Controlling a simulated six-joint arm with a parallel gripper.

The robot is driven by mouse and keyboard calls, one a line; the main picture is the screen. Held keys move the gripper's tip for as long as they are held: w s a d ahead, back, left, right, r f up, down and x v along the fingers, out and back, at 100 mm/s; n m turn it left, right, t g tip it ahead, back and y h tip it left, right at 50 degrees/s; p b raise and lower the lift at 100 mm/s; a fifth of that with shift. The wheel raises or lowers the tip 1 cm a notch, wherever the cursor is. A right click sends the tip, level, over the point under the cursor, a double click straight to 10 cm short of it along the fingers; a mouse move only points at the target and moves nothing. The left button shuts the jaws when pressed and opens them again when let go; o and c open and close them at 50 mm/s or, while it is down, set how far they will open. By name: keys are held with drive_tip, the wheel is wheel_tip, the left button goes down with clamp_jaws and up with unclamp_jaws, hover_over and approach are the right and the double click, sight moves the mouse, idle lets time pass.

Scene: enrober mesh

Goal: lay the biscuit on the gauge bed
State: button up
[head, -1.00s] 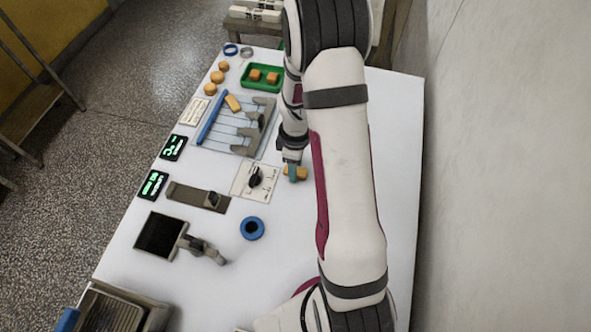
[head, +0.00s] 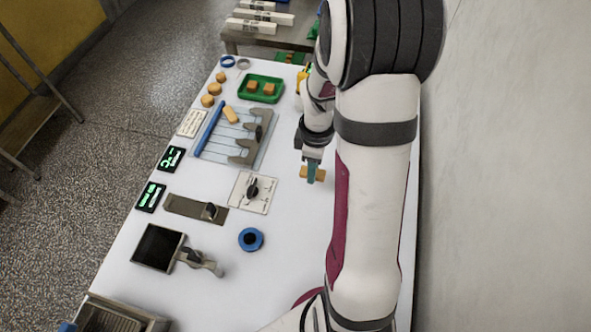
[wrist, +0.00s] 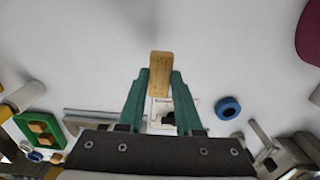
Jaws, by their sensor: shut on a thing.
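A tan rectangular biscuit (head: 321,176) is held between the teal fingers of my gripper (head: 312,170), to the right of the white dial plate (head: 264,204). In the wrist view the same biscuit (wrist: 160,66) stands out beyond the fingertips of my gripper (wrist: 160,82), with bare white table behind it. It appears raised above the table; the height is hard to judge. A brown-grey strip with a dark knob (head: 185,205) lies left of the dial plate and may be the gauge bed; I cannot tell for sure.
A wire-strung frame with a blue bar (head: 208,128) and grey toothed pieces carries another biscuit (head: 230,114). A green tray (head: 244,90) holds two orange-tan blocks. A blue ring (head: 251,239) and a black square plate (head: 157,247) are nearer. The table between is partly clear.

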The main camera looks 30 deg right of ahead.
drive_tip(key=s+d+r, duration=0.4)
drive_tip(key=s, duration=0.1)
hover_over(189, 208)
wheel_tip(189, 208, down, 6)
drive_tip(key=shift+d+f, duration=0.1)
drive_tip(key=shift+d, duration=0.05)
wheel_tip(189, 208, down, 4)
